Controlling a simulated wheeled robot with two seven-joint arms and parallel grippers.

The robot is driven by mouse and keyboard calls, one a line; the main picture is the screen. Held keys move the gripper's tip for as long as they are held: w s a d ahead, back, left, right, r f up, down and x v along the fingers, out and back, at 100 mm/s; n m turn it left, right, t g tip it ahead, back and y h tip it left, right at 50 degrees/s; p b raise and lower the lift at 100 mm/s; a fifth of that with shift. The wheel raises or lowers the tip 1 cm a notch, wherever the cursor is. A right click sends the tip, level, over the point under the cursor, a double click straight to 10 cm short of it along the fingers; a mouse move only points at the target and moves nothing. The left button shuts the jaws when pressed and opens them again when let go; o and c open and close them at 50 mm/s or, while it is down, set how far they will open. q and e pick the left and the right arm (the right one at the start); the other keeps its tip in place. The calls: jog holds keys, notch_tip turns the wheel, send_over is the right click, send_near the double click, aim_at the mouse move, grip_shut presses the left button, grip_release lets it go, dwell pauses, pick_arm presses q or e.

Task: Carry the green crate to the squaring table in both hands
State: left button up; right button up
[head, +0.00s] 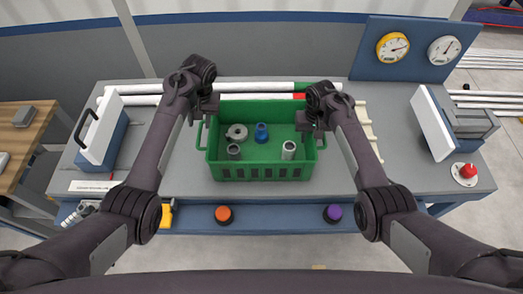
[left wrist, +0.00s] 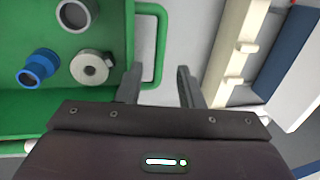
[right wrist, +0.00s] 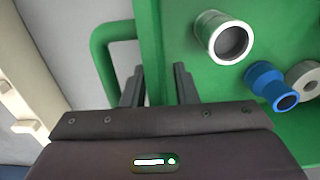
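The green crate (head: 262,173) stands on the grey table, holding a grey flanged ring (head: 236,132), a blue fitting (head: 262,132), a dark grey fitting (head: 233,152) and a pale grey fitting (head: 288,150). My left gripper (head: 208,104) is over the crate's left side. In the left wrist view its fingers (left wrist: 158,82) are apart and empty, by the green handle (left wrist: 158,45). My right gripper (head: 317,126) is over the crate's right side. In the right wrist view its fingers (right wrist: 158,80) are apart over the crate wall, beside the other handle (right wrist: 103,55). Contact cannot be told.
A blue panel with two gauges (head: 393,47) stands at the back right. White pipes (head: 240,87) lie behind the crate. Tilted white-faced boxes stand left (head: 101,127) and right (head: 433,122). Orange (head: 223,214) and purple (head: 333,213) buttons sit at the front; a red button (head: 467,171) is right.

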notch_tip(320, 180, up, 7)
jog(key=shift+r, duration=0.15)
dwell(0.6)
